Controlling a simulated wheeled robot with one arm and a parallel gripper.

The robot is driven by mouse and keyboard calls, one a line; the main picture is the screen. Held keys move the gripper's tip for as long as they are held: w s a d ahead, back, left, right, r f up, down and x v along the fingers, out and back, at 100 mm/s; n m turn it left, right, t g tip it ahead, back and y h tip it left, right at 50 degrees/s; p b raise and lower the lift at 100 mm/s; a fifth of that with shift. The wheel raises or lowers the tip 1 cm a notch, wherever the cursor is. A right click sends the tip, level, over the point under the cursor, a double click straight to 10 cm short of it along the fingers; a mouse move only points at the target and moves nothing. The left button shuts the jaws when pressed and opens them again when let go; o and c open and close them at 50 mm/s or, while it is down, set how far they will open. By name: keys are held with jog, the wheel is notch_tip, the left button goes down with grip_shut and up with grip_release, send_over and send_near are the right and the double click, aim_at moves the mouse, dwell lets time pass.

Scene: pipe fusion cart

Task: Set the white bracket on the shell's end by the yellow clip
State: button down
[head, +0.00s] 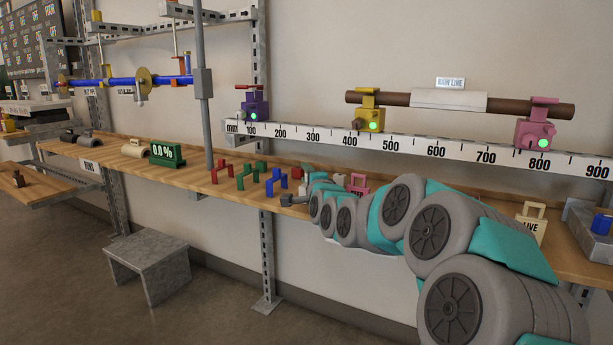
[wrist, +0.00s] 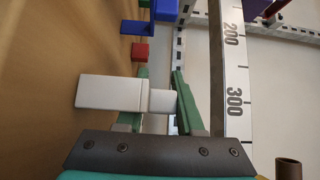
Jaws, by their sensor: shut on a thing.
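The white bracket (wrist: 108,92) is between the green fingers of my gripper (wrist: 160,85) in the wrist view. The fingers are shut on its narrower stub, and its wide block sticks out to the left. In the head view my arm largely hides the gripper and bracket, low over the bench. The white shell (head: 448,99) sits around the brown pipe (head: 392,98) above the ruler. The yellow clip (head: 368,110) holds the pipe to the left of the shell, with bare pipe between it and the shell's left end. My gripper is below and left of that end.
A pink clip (head: 535,125) holds the pipe's right part, and a purple clip (head: 253,104) stands at the left. The long ruler (head: 410,145) runs under the pipe. Red, green and blue brackets (head: 247,176) stand on the bench (head: 130,153). A grey post (head: 203,90) rises left.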

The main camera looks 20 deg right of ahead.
jog(key=c, duration=0.5)
grip_release()
jog(key=shift+f, duration=0.1)
jog(key=shift+c, duration=0.2)
jog(key=shift+r, duration=0.25)
jog(key=shift+s+f, duration=0.1)
jog(key=shift+s, duration=0.25)
jog(key=s, duration=0.3)
jog(key=s+a, duration=0.1)
jog(key=s, duration=0.5)
jog(key=shift+s+a, duration=0.25)
jog(key=shift+s, duration=0.1)
jog(key=shift+s+a, duration=0.2)
jog(key=shift+s, duration=0.55)
